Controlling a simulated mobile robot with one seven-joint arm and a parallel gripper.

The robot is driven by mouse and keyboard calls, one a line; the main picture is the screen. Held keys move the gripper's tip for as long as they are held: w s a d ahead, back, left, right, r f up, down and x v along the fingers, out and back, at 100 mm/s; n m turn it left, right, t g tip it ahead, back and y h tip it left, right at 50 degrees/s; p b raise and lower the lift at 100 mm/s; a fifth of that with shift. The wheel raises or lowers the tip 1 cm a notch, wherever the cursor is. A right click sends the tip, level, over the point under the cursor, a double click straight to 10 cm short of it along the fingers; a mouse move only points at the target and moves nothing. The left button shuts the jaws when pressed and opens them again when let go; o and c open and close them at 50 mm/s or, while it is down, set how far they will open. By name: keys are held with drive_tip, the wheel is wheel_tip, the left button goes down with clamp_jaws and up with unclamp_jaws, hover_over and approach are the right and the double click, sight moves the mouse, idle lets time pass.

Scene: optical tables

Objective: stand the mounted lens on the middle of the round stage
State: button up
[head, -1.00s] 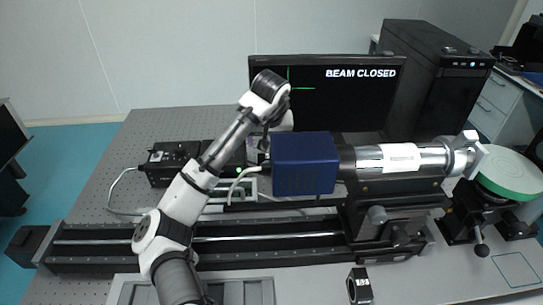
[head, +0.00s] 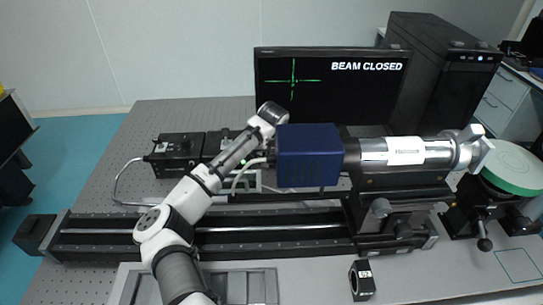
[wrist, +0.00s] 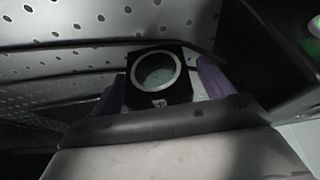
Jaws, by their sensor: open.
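In the wrist view, a black square mount with a round glass lens (wrist: 160,70) stands between the purple fingertips of my gripper (wrist: 157,84). My gripper is open, with one finger on each side of the mount. A gap shows at the right; contact at the left is unclear. In the head view, my gripper and this lens are hidden behind the blue box. The round stage (head: 513,168), with a pale green top, is at the far right, and its top looks bare.
A blue box (head: 309,158) and a silver cylinder (head: 430,153) lie across the bench, between my arm and the stage. Another small black mount (head: 362,281) stands at the front. A black rail (head: 260,240) crosses the bench. The monitor (head: 345,95) reads BEAM CLOSED.

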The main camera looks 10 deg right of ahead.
drive_tip(key=shift+w+f, duration=0.1)
drive_tip(key=shift+f, duration=0.1)
drive_tip(key=c, duration=1.1)
drive_tip(key=shift+c, duration=0.9)
drive_tip(key=shift+r, duration=0.15)
